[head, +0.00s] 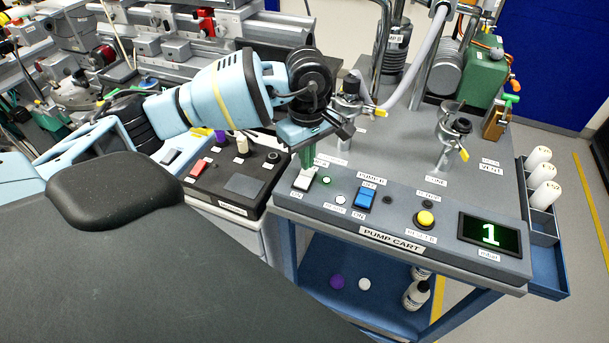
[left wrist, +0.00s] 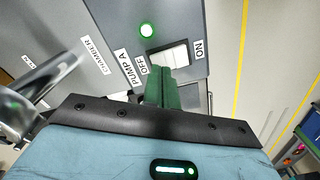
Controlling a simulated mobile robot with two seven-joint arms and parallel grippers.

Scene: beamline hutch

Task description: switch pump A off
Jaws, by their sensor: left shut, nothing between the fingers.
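The pump A switch (head: 304,179) is a white rocker on the front panel of the pump cart. It also shows in the left wrist view (left wrist: 172,54), between the labels OFF and ON. A lamp (left wrist: 147,30) beside it glows green. My left gripper (head: 307,158) is shut and empty, its green fingers pointing down at the switch. In the left wrist view the fingertips (left wrist: 160,74) overlap the rocker's edge towards the OFF end. I cannot tell whether they touch it. My right gripper is not in view.
Right of it on the panel are the blue pump B switch (head: 365,198), a yellow button (head: 425,219) and a display (head: 489,234) reading 1. A valve (head: 352,103) stands on the cart behind my gripper. A control box (head: 243,184) with a red switch is left.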

